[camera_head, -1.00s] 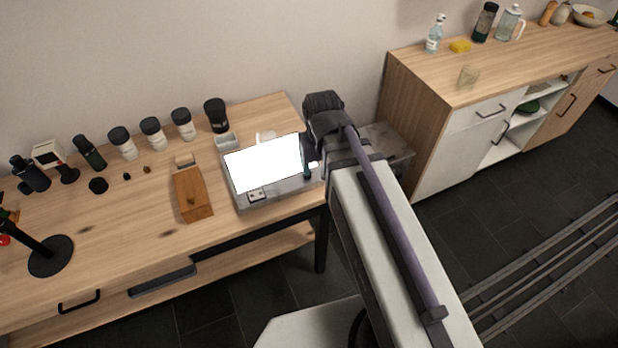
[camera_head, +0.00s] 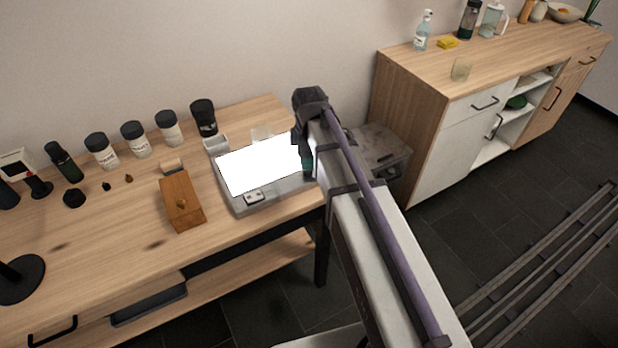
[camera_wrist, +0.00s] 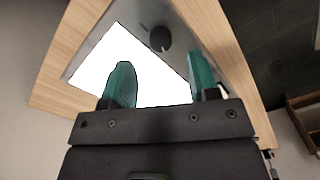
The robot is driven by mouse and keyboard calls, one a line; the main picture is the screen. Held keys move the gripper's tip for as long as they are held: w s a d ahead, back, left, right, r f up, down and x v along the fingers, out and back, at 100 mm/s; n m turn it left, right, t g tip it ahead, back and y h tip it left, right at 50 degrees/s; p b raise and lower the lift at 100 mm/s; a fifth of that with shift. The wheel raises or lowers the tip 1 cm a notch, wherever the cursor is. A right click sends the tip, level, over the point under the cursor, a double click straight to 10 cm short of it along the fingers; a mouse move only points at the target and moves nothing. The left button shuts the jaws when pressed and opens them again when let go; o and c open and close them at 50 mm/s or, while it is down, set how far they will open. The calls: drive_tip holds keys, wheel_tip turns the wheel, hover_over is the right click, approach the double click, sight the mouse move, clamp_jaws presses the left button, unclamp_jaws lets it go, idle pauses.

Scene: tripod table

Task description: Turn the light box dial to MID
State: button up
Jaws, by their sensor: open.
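The light box (camera_head: 284,191) is a grey box with a bright white panel, lying on the wooden table; it also shows in the wrist view (camera_wrist: 98,47). Its dial (camera_wrist: 160,38) is a dark round knob on the grey margin beside the panel, with a small mark beside it. The setting cannot be read.
A wooden block (camera_head: 181,203) lies left of the light box. Several jars (camera_head: 135,139) stand along the back. A grey crate (camera_head: 385,150) and a cabinet (camera_head: 415,130) stand to the right.

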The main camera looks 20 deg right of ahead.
sight(308, 172)
wheel_tip(308, 172, down, 6)
drive_tip(key=b, duration=0.3)
drive_tip(key=shift+r+b, duration=0.25)
drive_tip(key=shift+b, duration=0.05)
drive_tip(key=shift+r, duration=0.1)
drive_tip(key=c, duration=0.9)
drive_tip(key=shift+c, duration=0.2)
drive_tip(key=shift+m, duration=0.3)
drive_tip(key=m, duration=0.6)
drive_tip(key=shift+s+a, duration=0.1)
drive_tip(key=m, duration=0.7)
